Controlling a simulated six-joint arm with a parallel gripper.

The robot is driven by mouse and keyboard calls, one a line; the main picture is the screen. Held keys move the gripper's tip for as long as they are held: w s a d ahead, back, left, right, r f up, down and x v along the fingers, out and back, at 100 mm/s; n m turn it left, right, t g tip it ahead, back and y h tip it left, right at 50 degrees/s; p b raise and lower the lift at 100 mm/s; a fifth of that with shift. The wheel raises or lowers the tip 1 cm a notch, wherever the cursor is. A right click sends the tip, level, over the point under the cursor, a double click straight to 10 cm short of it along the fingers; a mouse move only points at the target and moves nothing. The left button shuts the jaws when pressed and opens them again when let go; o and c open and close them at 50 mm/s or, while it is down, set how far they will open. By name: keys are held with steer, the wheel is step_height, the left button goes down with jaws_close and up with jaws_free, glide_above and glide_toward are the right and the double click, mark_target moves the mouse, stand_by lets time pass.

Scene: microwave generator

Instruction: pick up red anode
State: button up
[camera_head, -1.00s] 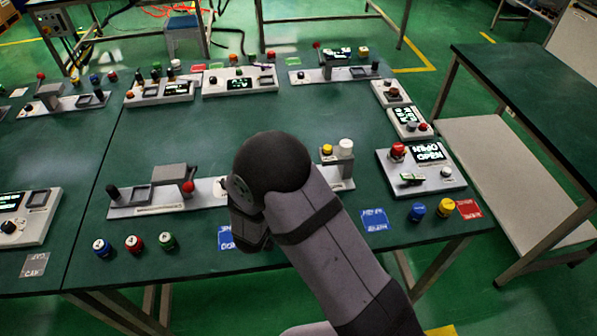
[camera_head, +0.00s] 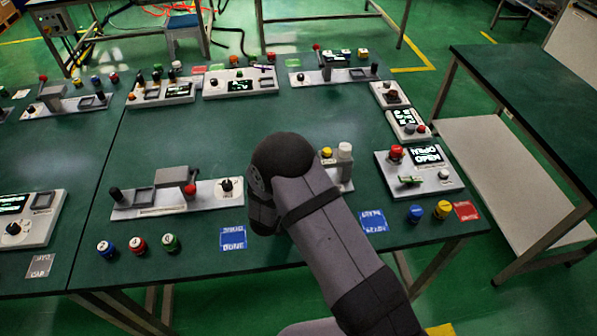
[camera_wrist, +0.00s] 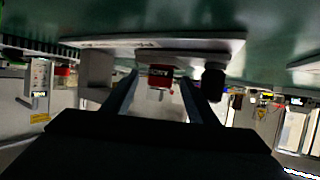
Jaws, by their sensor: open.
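In the wrist view, which looks upside down, a short red cylinder (camera_wrist: 160,77) with a pale lower part shows between the two fingers of my gripper (camera_wrist: 159,88). The fingers are apart, and I cannot tell whether they touch it. I cannot tell which red piece the wrist view shows. My dark wrist (camera_head: 264,215) is near the table's front middle; the fingertips are hidden there.
A long grey panel (camera_head: 150,212) with a grey block and black knobs lies left of my arm. A panel (camera_head: 440,183) with a screen and a red knob is at the right. A blue label (camera_head: 232,238) lies in front. The table's middle is clear.

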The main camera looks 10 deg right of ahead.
steer(key=shift+w+f, duration=0.1)
steer(key=shift+w, duration=0.1)
jaws_close()
steer(key=shift+r, duration=0.2)
steer(key=shift+r+b, duration=0.6)
steer(key=shift+r, duration=4.3)
